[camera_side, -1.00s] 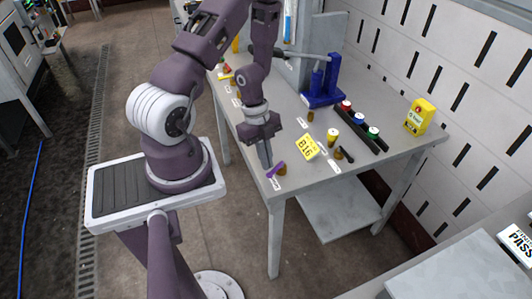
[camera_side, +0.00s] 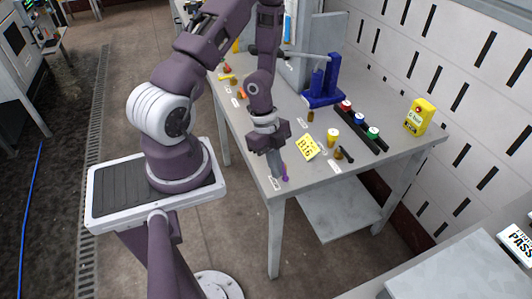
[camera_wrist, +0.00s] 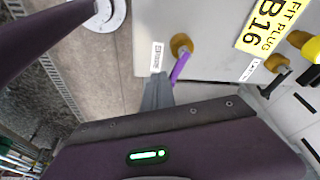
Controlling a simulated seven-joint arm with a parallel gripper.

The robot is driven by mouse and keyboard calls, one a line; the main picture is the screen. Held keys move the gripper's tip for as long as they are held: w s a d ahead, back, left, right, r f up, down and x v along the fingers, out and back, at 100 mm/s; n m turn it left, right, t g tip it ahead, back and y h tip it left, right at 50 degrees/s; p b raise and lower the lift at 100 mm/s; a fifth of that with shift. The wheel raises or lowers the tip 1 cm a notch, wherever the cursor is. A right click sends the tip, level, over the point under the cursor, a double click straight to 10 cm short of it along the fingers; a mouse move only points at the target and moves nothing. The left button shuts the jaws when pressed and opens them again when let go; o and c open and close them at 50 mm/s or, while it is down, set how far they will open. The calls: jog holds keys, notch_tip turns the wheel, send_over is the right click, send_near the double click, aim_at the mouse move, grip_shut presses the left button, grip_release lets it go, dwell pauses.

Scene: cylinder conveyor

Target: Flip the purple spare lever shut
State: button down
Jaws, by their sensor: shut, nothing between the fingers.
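The purple lever (camera_wrist: 181,66) is on a round brass valve body (camera_wrist: 181,43) at the table's near corner. In the wrist view it slants down from the brass body towards my fingers. In the side view only a thin strip of the purple lever (camera_side: 285,172) shows, just right of my fingertips, and the brass body is hidden. My gripper (camera_wrist: 157,88) is shut and empty, pointing down. Its fingertips (camera_side: 279,176) are right beside the lever's free end; I cannot tell whether they touch it.
A white label (camera_wrist: 157,57) lies beside the valve. A yellow B16 card (camera_side: 307,148), a black-handled valve (camera_side: 344,155) and a yellow cylinder (camera_side: 333,137) are to the right. A dark rack with capped cylinders (camera_side: 361,131) and a blue press (camera_side: 324,84) stand further back.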

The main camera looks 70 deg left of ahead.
jog(key=shift+w+d+n, duration=0.1)
jog(key=shift+n, duration=0.2)
jog(key=shift+w+d, duration=0.1)
jog(key=shift+w, duration=0.05)
jog(key=shift+w+d, duration=0.1)
jog(key=shift+w, duration=0.05)
dwell(0.4)
jog(key=shift+r, duration=0.15)
jog(key=s+a, duration=0.1)
jog(key=a, duration=0.2)
jog(key=s+a, duration=0.2)
jog(key=a, duration=0.2)
jog(key=s+a, duration=0.2)
jog(key=a, duration=0.2)
jog(key=shift+a+r, duration=0.2)
jog(key=shift+r, duration=0.2)
